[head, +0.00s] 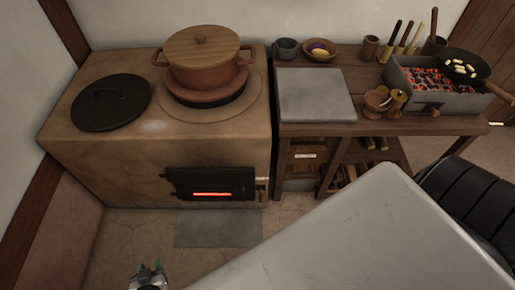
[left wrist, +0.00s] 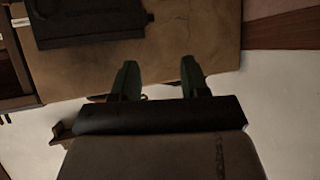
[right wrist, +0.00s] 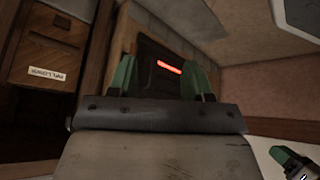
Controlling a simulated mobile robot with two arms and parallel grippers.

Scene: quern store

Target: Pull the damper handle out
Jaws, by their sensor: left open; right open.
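The clay stove (head: 110,165) stands at the left in the head view. Its dark firebox door (head: 210,184) has a glowing slot. A small light-coloured piece (head: 262,188) sits just right of the door; it may be the damper handle, but is too small to tell. My left gripper (head: 148,272) is low in front of the stove, left of the door; its fingers (left wrist: 159,80) are open and empty. My right gripper (right wrist: 166,78) is open and empty, with the door (right wrist: 160,52) beyond its fingers. My own arm hides it in the head view.
A lidded pot (head: 207,62) and a black round lid (head: 110,102) are on the stove. A workbench (head: 385,127) at the right bears a grey slab (head: 316,95), a charcoal grill (head: 437,100) and cups. A grey floor plate (head: 218,228) lies before the stove. My arm covers the lower right.

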